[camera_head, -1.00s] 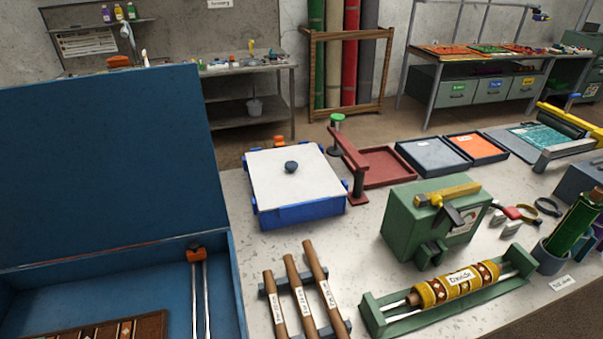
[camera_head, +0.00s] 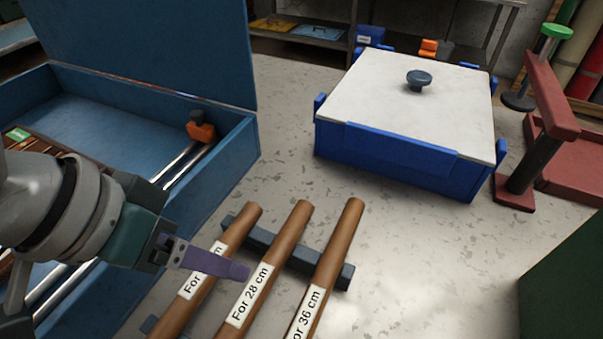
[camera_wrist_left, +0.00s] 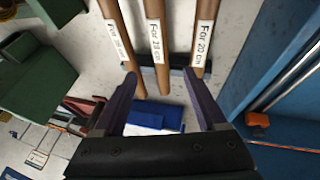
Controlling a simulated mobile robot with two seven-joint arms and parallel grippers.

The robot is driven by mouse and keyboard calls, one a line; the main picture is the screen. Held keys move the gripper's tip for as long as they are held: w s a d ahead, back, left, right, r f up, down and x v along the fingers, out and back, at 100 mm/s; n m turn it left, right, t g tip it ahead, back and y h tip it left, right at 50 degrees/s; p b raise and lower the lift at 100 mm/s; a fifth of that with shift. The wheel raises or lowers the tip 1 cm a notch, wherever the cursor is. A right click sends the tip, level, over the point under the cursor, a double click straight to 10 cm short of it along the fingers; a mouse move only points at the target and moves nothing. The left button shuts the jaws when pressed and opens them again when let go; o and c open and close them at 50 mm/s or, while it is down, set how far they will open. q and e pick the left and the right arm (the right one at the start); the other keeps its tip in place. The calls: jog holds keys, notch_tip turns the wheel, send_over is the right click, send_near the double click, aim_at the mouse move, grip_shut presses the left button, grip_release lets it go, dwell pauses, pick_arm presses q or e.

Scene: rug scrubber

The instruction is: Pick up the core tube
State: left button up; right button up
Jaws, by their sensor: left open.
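Three brown core tubes lie side by side across a dark rack (camera_head: 265,241): the left tube (camera_head: 240,223), the middle tube (camera_head: 288,225) labelled "For 28 cm" and the right tube (camera_head: 339,238) labelled "For 36 cm". The left tube's label is partly hidden in the head view, but reads "For 20 cm" in the left wrist view (camera_wrist_left: 198,42). My left gripper (camera_head: 238,269) is open above the left and middle tubes. In the left wrist view its purple fingers (camera_wrist_left: 162,78) are apart, with the middle tube's end showing between them. Nothing is held. My right gripper is out of view.
An open blue case (camera_head: 241,137) stands left of the rack, close to my left arm. A blue box with a white lid (camera_head: 380,90) stands behind the tubes. A red stand (camera_head: 548,95) is at right.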

pick_arm(q)
jog(key=x, duration=0.3)
jog(key=s+b+x, duration=0.1)
jog(key=x, duration=0.2)
jog(key=b+x, duration=0.1)
jog(key=x, duration=0.3)
jog(key=shift+s+a+f, duration=0.2)
jog(key=shift+s+f, duration=0.05)
jog(key=shift+w+d+f, duration=0.15)
jog(key=shift+w+f, duration=0.05)
jog(key=shift+f, duration=0.05)
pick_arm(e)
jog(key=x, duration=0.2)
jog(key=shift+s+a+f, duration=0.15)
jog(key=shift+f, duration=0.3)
pick_arm(q)
grip_shut()
